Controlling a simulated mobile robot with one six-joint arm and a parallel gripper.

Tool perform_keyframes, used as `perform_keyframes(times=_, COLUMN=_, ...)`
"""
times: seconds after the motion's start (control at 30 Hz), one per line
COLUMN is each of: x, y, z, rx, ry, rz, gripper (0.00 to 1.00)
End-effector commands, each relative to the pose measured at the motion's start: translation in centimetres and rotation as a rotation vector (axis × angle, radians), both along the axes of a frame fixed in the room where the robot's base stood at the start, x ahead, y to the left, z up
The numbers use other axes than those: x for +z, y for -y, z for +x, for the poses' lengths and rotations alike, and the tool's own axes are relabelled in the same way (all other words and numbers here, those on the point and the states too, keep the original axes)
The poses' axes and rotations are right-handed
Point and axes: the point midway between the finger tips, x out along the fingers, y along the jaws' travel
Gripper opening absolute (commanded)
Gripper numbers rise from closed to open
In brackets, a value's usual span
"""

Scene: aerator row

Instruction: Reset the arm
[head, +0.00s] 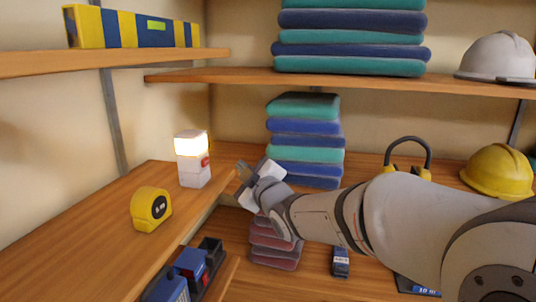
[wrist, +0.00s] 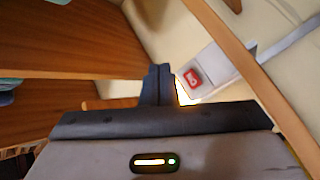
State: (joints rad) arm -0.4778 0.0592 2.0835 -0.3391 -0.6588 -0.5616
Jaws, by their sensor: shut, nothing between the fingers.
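My gripper (head: 247,174) is at the end of my arm, which reaches in from the right in the head view. It is in the air just right of the left shelf's edge, near a lit white lantern (head: 193,160). In the wrist view my gripper's dark fingers (wrist: 157,84) are together with nothing between them. The lantern (wrist: 205,70) shows beyond them to the right, with its red button visible. The gripper is apart from the lantern, which stands upright on the left shelf (head: 100,230).
A yellow tape measure (head: 151,209) sits in front of the lantern. Folded stacks (head: 305,140) stand behind my gripper. Yellow earmuffs (head: 407,158) and a yellow hard hat (head: 497,171) are at the right. A dark bin (head: 205,262) with blue items is below the left shelf.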

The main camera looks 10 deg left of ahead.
Motion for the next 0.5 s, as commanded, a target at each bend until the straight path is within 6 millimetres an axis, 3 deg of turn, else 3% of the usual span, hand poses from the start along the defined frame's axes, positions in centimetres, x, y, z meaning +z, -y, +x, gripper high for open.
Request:
perform_keyframes(times=0.13, x=-1.5, y=4.5, z=0.2, rx=-0.108, ry=-0.138, rz=-0.009, gripper=0.00)
perform_keyframes(times=0.27, x=-4.6, y=11.6, z=-1.0, rx=-0.288, ry=-0.385, rz=-0.001, gripper=0.00)
perform_keyframes(times=0.37, x=-7.6, y=17.2, z=-3.5, rx=-0.442, ry=-0.595, rz=0.025, gripper=0.00)
perform_keyframes(times=0.5, x=-11.6, y=23.9, z=-9.1, rx=-0.654, ry=-0.888, rz=0.090, gripper=0.00)
